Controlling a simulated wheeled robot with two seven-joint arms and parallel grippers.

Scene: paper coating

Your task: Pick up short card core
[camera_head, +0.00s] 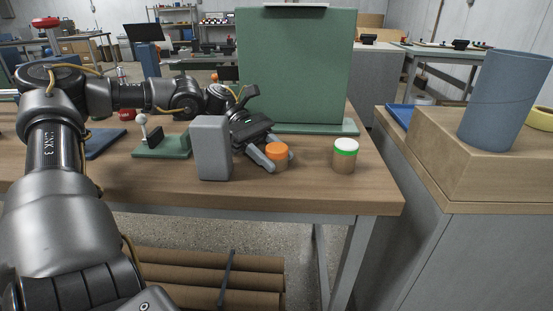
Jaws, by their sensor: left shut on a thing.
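A short card core (277,163) with a brown side and an orange top stands on the wooden workbench (330,196). My left gripper (275,157) reaches in from behind it, with its fingers around the core, and is shut on it. The core looks upright and at bench height; I cannot tell whether it touches the bench. A second short core (344,162), brown with a white top and green band, stands to the right, apart from the gripper. My right gripper is not in view.
A grey block (211,148) stands just left of the held core. A tall green panel (296,68) on a base rises behind. A green fixture (161,145) sits left. A blue-grey cylinder (505,102) stands on a wooden box (465,155) at right. Bench front right is clear.

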